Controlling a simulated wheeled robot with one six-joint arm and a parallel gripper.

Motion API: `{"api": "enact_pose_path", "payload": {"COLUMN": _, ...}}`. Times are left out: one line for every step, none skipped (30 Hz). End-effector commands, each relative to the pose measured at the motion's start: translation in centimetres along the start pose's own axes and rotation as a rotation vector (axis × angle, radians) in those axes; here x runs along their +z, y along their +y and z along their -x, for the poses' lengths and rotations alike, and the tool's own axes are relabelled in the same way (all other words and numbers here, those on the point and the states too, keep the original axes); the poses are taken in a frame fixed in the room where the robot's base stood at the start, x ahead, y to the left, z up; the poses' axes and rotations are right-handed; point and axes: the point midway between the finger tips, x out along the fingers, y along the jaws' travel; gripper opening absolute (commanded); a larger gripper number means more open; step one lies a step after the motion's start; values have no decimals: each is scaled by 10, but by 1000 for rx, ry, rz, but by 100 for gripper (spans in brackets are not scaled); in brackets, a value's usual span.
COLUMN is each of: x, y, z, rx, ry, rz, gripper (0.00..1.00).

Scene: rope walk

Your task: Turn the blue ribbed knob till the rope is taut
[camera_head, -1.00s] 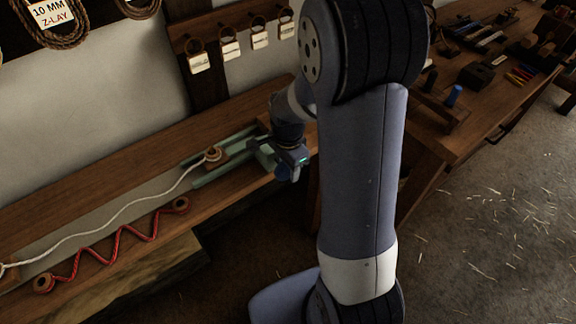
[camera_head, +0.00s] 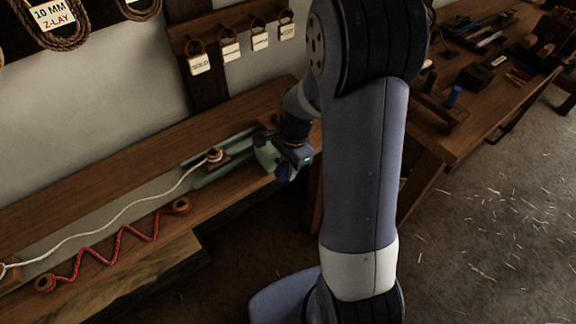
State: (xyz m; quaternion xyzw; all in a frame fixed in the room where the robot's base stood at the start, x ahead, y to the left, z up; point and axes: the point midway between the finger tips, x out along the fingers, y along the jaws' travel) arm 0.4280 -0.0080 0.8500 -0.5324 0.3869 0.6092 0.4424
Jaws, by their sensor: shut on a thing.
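The white rope (camera_head: 110,222) runs in gentle waves along the wooden bench on the left, so it is slack. Its right end is at a small wooden block (camera_head: 216,158) on pale green rails (camera_head: 215,174). My gripper (camera_head: 284,170) is at the right end of these rails, beside the green housing (camera_head: 266,153). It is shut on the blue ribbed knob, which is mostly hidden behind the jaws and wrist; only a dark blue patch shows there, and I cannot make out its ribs.
A red zigzag cord (camera_head: 115,243) between two wooden pegs lies in front of the white rope. My arm's large link blocks the middle of the view. A workbench (camera_head: 440,130) with tools and a small blue cylinder (camera_head: 453,96) stands at the right.

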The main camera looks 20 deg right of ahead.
Motion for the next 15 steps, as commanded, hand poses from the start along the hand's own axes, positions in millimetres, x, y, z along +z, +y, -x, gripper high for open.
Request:
{"api": "enact_pose_path", "payload": {"x": -2, "y": 0, "z": 1, "rx": 0, "ry": -36, "rz": -6, "gripper": 0}}
{"api": "enact_pose_path", "payload": {"x": -2, "y": 0, "z": 1, "rx": 1, "ry": -60, "rz": -6, "gripper": 0}}
{"api": "enact_pose_path", "payload": {"x": -2, "y": 0, "z": 1, "rx": -1, "ry": -93, "rz": -7, "gripper": 0}}
{"api": "enact_pose_path", "payload": {"x": -2, "y": 0, "z": 0, "rx": -1, "ry": -121, "rz": -7, "gripper": 0}}
{"api": "enact_pose_path", "payload": {"x": -3, "y": 0, "z": 0, "rx": -1, "ry": -148, "rz": -7, "gripper": 0}}
{"api": "enact_pose_path", "payload": {"x": -3, "y": 0, "z": 0, "rx": -1, "ry": -186, "rz": -7, "gripper": 0}}
{"api": "enact_pose_path", "payload": {"x": -3, "y": 0, "z": -1, "rx": -2, "ry": -214, "rz": -7, "gripper": 0}}
{"api": "enact_pose_path", "payload": {"x": -3, "y": 0, "z": -1, "rx": -2, "ry": -243, "rz": -6, "gripper": 0}}
{"api": "enact_pose_path", "payload": {"x": -3, "y": 0, "z": -2, "rx": -2, "ry": -281, "rz": -6, "gripper": 0}}
{"api": "enact_pose_path", "payload": {"x": -4, "y": 0, "z": -2, "rx": -2, "ry": -310, "rz": -7, "gripper": 0}}
{"api": "enact_pose_path", "payload": {"x": -4, "y": 0, "z": -2, "rx": -3, "ry": -338, "rz": -6, "gripper": 0}}
{"api": "enact_pose_path", "payload": {"x": -4, "y": 0, "z": -3, "rx": -2, "ry": -376, "rz": -6, "gripper": 0}}
{"api": "enact_pose_path", "payload": {"x": -4, "y": 0, "z": -3, "rx": -3, "ry": -405, "rz": -5, "gripper": 0}}
{"api": "enact_pose_path", "payload": {"x": -4, "y": -1, "z": -3, "rx": -3, "ry": -434, "rz": -5, "gripper": 0}}
{"api": "enact_pose_path", "payload": {"x": -4, "y": 0, "z": -4, "rx": -2, "ry": -473, "rz": -5, "gripper": 0}}
